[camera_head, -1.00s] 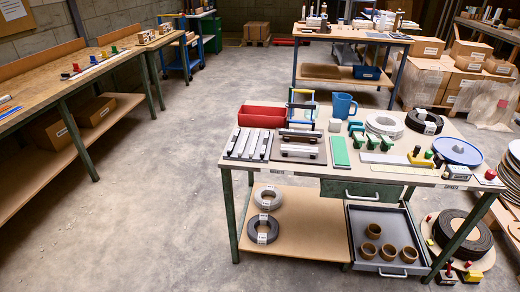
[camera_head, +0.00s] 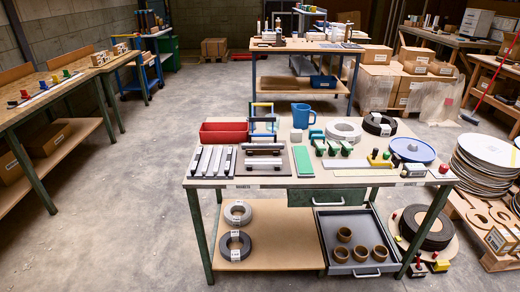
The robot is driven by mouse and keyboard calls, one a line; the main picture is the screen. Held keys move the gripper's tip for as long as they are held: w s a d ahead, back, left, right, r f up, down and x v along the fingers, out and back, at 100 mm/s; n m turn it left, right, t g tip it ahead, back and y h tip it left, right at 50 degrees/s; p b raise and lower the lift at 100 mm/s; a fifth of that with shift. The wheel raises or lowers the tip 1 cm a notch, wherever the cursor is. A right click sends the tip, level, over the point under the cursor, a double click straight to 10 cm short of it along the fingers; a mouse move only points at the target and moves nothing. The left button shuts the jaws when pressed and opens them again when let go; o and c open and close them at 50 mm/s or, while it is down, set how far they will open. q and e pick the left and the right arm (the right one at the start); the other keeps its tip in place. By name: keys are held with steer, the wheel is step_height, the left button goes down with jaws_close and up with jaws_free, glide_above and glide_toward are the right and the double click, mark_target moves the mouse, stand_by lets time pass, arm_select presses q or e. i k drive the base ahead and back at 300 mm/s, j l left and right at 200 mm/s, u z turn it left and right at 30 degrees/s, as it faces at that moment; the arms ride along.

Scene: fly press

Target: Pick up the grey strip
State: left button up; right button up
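The green-legged work table (camera_head: 262,181) stands in front of me, and small parts lie on its top. A flat light grey strip (camera_head: 345,163) lies right of the green strip (camera_head: 302,160), in front of the green clamps (camera_head: 333,147). Several silver-grey bars (camera_head: 210,160) with dark ends lie side by side at the left end of the table. I cannot tell from the picture alone which of these is the grey strip. Neither of my grippers shows in the head view.
A red bin (camera_head: 224,132), blue jug (camera_head: 302,114) and blue disc (camera_head: 412,150) stand on the table. An open grey drawer tray (camera_head: 330,225) with brown rings juts out below. A disc stack (camera_head: 486,160) stands at right. The floor (camera_head: 140,220) left of the table is clear.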

mark_target(245, 146)
steer(key=i+j+z, duration=0.1)
steer(key=i+j, duration=0.9)
steer(key=j, duration=0.15)
steer(key=l+z, duration=0.05)
